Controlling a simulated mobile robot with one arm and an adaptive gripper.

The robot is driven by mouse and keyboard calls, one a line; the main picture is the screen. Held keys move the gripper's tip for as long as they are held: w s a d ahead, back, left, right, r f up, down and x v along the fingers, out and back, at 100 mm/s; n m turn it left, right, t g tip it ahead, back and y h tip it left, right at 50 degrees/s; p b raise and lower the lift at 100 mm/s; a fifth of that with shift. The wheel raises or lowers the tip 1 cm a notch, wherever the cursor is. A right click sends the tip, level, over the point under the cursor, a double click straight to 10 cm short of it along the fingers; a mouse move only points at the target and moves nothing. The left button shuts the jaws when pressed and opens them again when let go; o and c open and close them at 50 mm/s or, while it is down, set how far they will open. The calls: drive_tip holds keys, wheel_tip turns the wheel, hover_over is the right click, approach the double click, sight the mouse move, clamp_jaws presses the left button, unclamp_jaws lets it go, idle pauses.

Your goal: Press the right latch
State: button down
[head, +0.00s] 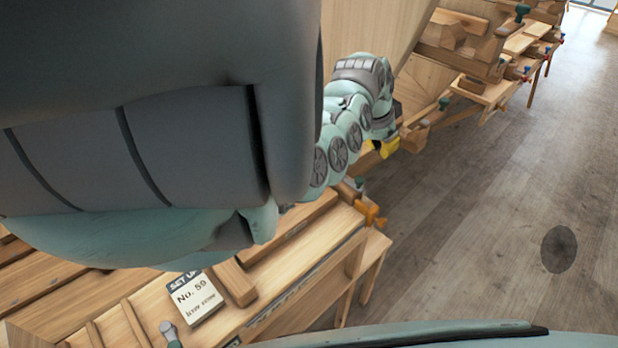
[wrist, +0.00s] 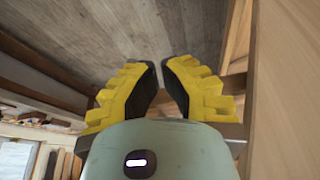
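No latch can be made out for certain in either view. My gripper (head: 389,146) shows as a small yellow shape in the head view, at the end of my arm, beside the wooden hull and benches. In the wrist view my gripper (wrist: 160,66) shows two yellow fingers with dark pads. The fingertips are close together with a narrow gap, and floor shows between them. Nothing is held. Tall wooden planking (wrist: 288,90) rises close on the right of the fingers in the wrist view. My arm hides much of the work area in the head view.
A wooden bench (head: 320,240) with orange clamps (head: 371,213) and a "No. 59" card (head: 195,298) lies below my arm. More benches (head: 492,92) with clamps run into the back. Grey plank floor (head: 510,190) is open on the right, with one dark round patch (head: 559,249).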

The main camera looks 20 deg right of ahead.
drive_tip(key=s+b+x, duration=0.1)
drive_tip(key=b+x, duration=0.3)
drive_tip(key=x, duration=0.4)
drive_tip(key=shift+w+a+f+p, duration=0.15)
drive_tip(key=shift+a+p, duration=0.9)
drive_tip(key=shift+p, duration=0.65)
drive_tip(key=shift+w+a+r+p, duration=0.15)
drive_tip(key=shift+a+p, duration=0.9)
drive_tip(key=shift+p, duration=0.6)
drive_tip(key=shift+f, duration=0.15)
